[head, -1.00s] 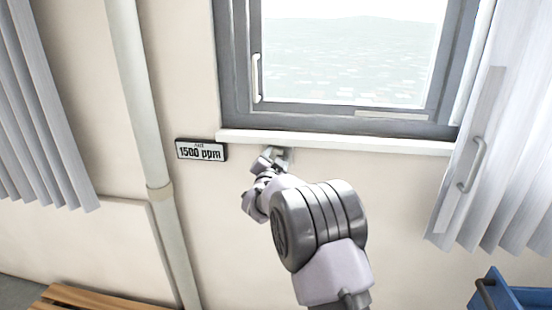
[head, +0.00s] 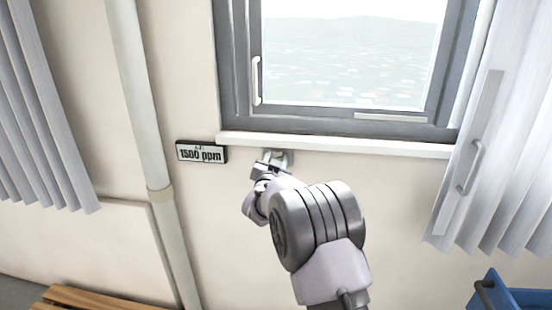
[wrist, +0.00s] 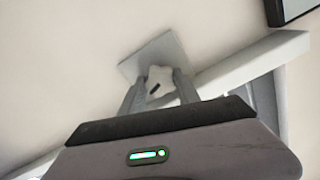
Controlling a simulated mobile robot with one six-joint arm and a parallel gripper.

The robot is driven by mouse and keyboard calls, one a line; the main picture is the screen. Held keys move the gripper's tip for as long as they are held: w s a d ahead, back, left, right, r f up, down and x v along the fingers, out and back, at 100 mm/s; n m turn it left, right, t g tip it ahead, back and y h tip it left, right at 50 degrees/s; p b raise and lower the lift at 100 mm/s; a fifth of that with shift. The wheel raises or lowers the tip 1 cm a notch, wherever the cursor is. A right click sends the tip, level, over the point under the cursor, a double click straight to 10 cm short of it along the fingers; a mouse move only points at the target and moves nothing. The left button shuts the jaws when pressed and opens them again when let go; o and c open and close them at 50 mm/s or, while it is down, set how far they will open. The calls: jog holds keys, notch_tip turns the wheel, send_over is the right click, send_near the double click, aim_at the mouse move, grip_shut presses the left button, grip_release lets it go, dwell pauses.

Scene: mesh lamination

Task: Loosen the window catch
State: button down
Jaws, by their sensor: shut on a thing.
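The window catch (wrist: 158,76) shows in the wrist view as a small pale knob with a dark mark, in front of a square grey plate (wrist: 150,52) on the wall. My gripper (wrist: 159,90) has its two grey fingers on either side of the knob and is shut on it. In the head view my gripper (head: 272,162) is at the wall just under the window sill (head: 340,144), and the knob is mostly hidden there. The window (head: 350,60) stands above, with a white upright handle (head: 256,80) at its left.
A dark-framed sign (head: 201,152) reading "1500 ppm" is on the wall left of my gripper. A pipe (head: 140,90) runs down farther left. Slatted blinds (head: 510,140) hang at right, above a blue container (head: 510,292). A wooden bench (head: 90,299) is at lower left.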

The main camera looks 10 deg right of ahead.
jog(key=n+p, duration=0.2)
jog(key=n, duration=0.4)
jog(key=shift+r+n+p, duration=0.1)
jog(key=shift+n+p, duration=0.2)
jog(key=n+p, duration=0.1)
jog(key=n, duration=0.2)
jog(key=shift+n+p, duration=0.9)
jog(key=shift+n, duration=0.7)
jog(key=c, duration=1.2)
grip_release()
jog(key=shift+o, duration=0.2)
